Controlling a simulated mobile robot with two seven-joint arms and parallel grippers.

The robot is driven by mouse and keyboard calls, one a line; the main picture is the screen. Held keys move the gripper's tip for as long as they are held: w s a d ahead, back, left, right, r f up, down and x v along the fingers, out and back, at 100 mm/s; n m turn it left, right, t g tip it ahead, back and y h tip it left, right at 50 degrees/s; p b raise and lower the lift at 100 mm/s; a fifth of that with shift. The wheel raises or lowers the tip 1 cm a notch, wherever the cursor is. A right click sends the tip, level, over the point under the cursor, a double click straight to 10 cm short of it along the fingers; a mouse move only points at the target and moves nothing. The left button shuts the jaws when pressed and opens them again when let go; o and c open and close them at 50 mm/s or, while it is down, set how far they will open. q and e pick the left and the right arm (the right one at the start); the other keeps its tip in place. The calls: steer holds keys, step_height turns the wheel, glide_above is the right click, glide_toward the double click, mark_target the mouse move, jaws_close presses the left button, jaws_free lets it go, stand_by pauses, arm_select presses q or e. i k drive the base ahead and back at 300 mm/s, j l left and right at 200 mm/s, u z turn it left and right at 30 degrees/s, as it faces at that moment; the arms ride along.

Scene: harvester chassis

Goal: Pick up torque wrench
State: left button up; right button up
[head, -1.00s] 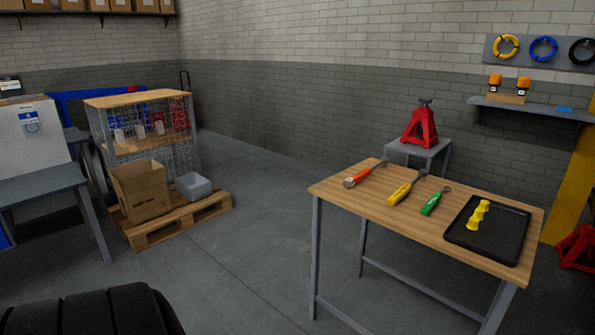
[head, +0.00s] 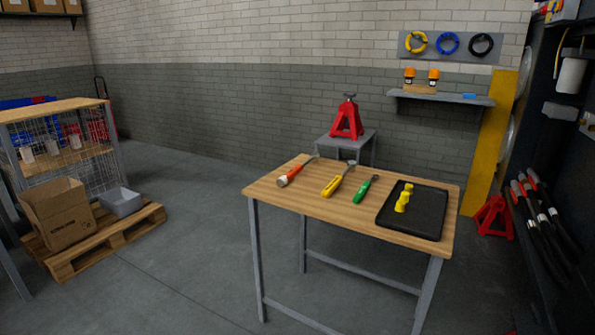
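A wooden-topped table (head: 262,188) holds three hand tools lying side by side, their metal ends toward the back. An orange-red handled tool (head: 291,175) with a pale handle end lies at the left. A yellow-handled tool (head: 333,186) lies in the middle, and a shorter green-handled tool (head: 362,190) lies right of it. I cannot tell for sure which one is the torque wrench. A black tray (head: 425,216) on the table's right side holds yellow pieces (head: 403,199). Neither of my grippers is in view.
A red jack stand (head: 347,120) stands on a small grey table behind. Another red stand (head: 493,217) is on the floor at right. A pallet (head: 105,240) with a cardboard box (head: 61,217) and a grey bin (head: 121,202) is at left. The floor between is clear.

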mark_target(314, 155)
steer(key=i+j, duration=0.2)
steer(key=i, duration=0.3)
steer(key=i+j+z, duration=0.15)
steer(key=i, duration=0.3)
steer(key=i+j, duration=0.3)
steer(key=i, duration=0.2)
steer(key=l+z, duration=0.05)
